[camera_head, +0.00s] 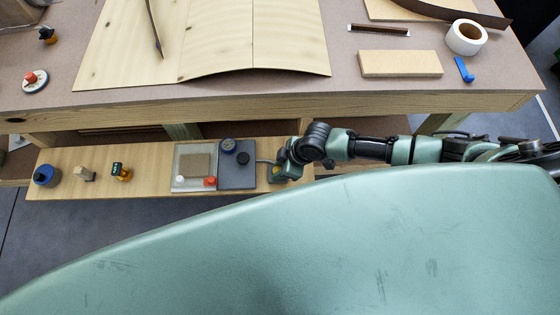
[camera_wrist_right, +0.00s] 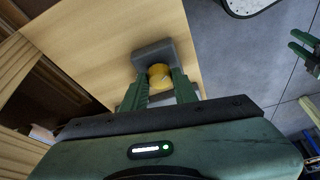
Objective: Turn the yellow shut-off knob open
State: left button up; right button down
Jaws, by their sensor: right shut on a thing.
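The yellow shut-off knob (camera_wrist_right: 160,74) shows in the right wrist view, set against a dark grey block (camera_wrist_right: 153,54) on a wooden board. My right gripper (camera_wrist_right: 160,85) is shut on the knob, one green finger on each side. In the head view my right gripper (camera_head: 280,172) is small, at the right end of the grey pump unit (camera_head: 238,176), and its hand largely hides the knob. My left gripper is outside the head view; two green fingertips apart at the right edge of the right wrist view look like my left gripper (camera_wrist_right: 302,50).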

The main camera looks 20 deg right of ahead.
jog(key=m+p, duration=0.2)
jog(key=m+t+p, duration=0.1)
jog(key=shift+s+a+r+h, duration=0.1)
jog(key=shift+s+r+h, duration=0.15)
jog(key=shift+h, duration=0.15)
jog(key=shift+w+f+m+t+h+p, duration=0.1)
jog(key=shift+m+t+h+p, duration=0.1)
jog(key=shift+m+p, duration=0.6)
jog(key=shift+f+m+t+h+p, duration=0.1)
jog(key=shift+m+h+p, duration=0.1)
jog(key=shift+m+p, duration=0.55)
jog(key=shift+m, duration=0.25)
jog(key=c, duration=1.1)
grip_release()
jog(key=v, duration=0.7)
jog(key=shift+r, duration=0.3)
